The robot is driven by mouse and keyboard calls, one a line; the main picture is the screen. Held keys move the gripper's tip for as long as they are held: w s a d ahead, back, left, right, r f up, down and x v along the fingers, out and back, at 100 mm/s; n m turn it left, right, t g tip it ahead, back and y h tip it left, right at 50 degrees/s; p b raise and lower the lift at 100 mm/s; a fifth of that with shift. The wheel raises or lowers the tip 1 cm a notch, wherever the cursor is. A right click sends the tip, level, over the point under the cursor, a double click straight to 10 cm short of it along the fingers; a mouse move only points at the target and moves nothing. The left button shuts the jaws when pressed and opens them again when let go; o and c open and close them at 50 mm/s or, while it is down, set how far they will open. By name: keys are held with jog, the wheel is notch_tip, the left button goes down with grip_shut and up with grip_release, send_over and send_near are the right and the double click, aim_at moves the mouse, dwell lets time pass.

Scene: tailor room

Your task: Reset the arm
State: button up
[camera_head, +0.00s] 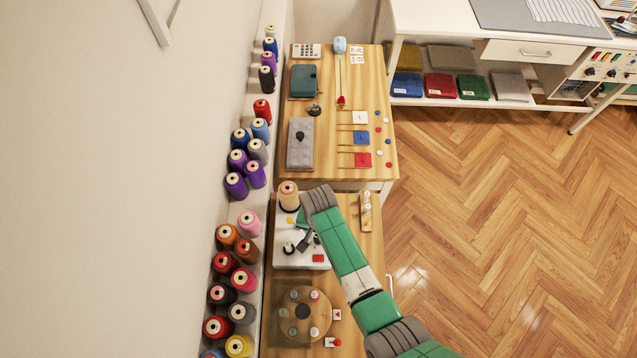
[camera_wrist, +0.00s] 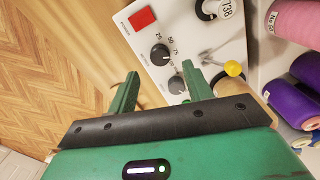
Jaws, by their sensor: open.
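My green arm reaches in from the lower right in the head view, and my gripper (camera_head: 304,229) is over the white machine panel. In the wrist view my gripper (camera_wrist: 160,90) is open, with its two green fingers apart and nothing between them. The white panel (camera_wrist: 205,50) lies beyond the fingertips. It carries a red button (camera_wrist: 142,18), black dials (camera_wrist: 160,54) and a lever with a yellow knob (camera_wrist: 233,68). The right fingertip appears close to the lower dial; I cannot tell whether they touch.
Several thread spools (camera_head: 243,279) line the ledge along the left wall. A tan spool (camera_head: 288,196) stands at the panel's far end. A round wooden turntable (camera_head: 292,329) is nearer. A second table (camera_head: 346,172) beyond holds small sewing items. The floor (camera_head: 480,220) at right is clear.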

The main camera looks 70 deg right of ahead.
notch_tip(320, 180, up, 2)
dwell(0.6)
jog(key=w+d+r+n+t+h, duration=0.2)
jog(key=w+r+n+t+h, duration=0.15)
jog(key=w+r, duration=0.9)
jog(key=w+a+r+n+t+h+b, duration=0.1)
jog(key=w+a+r+n+t, duration=0.15)
jog(key=r, duration=0.45)
jog(key=w+a+r+n+t+h, duration=0.1)
jog(key=w+r, duration=0.3)
jog(key=r, duration=0.2)
jog(key=w+a+r+n+t+h+b, duration=0.1)
jog(key=w+a+r+t, duration=0.15)
jog(key=r, duration=0.45)
jog(key=s+a+r+n+t+y+p, duration=0.1)
jog(key=s+a+r+n+t+y, duration=0.1)
jog(key=a+r+t, duration=0.3)
jog(key=s+a+r+n+t+y+p, duration=0.2)
jog(key=a+r+n+t, duration=0.2)
jog(key=a+r, duration=1)
jog(key=s+a+r+n+t+y+p, duration=0.2)
jog(key=a+r+t, duration=0.4)
jog(key=r, duration=2.2)
jog(key=a+n+y, duration=0.1)
jog(key=a, duration=0.2)
jog(key=shift+s+a+n, duration=0.35)
jog(key=shift+n, duration=0.05)
